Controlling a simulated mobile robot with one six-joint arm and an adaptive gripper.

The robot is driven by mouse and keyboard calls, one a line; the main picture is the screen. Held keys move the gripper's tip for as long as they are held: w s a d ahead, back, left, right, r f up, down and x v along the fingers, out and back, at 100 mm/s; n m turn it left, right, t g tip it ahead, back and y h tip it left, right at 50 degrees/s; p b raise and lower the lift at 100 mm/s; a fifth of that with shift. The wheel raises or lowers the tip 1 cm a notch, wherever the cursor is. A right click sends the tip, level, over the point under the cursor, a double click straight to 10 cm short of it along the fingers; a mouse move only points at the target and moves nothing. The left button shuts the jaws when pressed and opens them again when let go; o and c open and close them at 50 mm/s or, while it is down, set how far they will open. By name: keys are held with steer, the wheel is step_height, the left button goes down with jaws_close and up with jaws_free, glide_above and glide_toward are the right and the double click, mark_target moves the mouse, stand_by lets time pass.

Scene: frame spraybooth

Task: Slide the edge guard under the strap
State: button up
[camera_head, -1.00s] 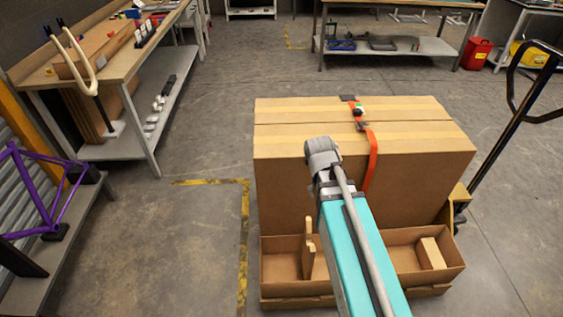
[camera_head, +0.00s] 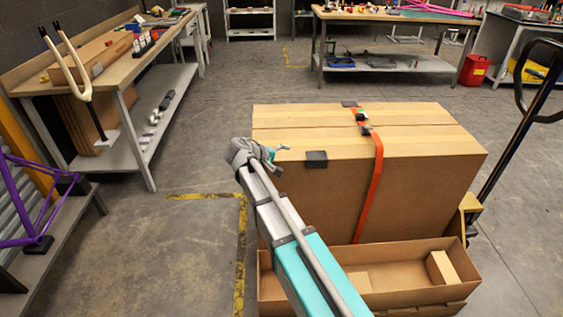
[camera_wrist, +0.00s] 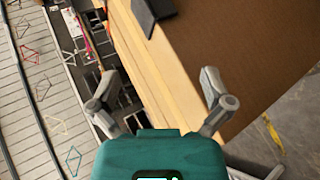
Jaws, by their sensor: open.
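The edge guard (camera_head: 316,159), a small dark angled piece, sits over the front top edge of a large cardboard box, left of the strap and apart from it. The orange strap (camera_head: 376,170) runs over the box top and down its front face. My gripper (camera_head: 281,158) is just left of the edge guard at the box's top edge, with its fingers apart and nothing between them. In the wrist view my gripper (camera_wrist: 160,82) is open, and the edge guard (camera_wrist: 153,12) shows at the top, beyond the fingertips.
The cardboard box (camera_head: 330,200) stands behind an open carton tray (camera_head: 410,290) holding a small block (camera_head: 441,268). A dark buckle (camera_head: 364,130) and another dark guard (camera_head: 349,103) at the back edge are by the strap. A workbench (camera_head: 125,75) stands left; floor between is clear.

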mark_target(307, 161)
steer(key=shift+d+f, duration=0.1)
steer(key=b+x, duration=0.6)
steer(key=x, duration=0.5)
steer(key=shift+w+d+f, duration=0.15)
steer(key=shift+d+f, duration=0.05)
steer(key=shift+f, duration=0.1)
steer(key=shift+b+x, duration=0.6)
steer(key=shift+x, duration=0.35)
steer(key=shift+d+r, duration=0.15)
steer(key=c, duration=1.1)
steer(key=o, duration=0.6)
steer(key=shift+c, duration=0.2)
steer(key=shift+w, duration=0.1)
steer(key=c, duration=0.3)
steer(key=shift+d+r, duration=0.1)
steer(key=shift+d, duration=0.15)
steer(key=shift+d, duration=1.05)
steer(key=shift+c, duration=0.3)
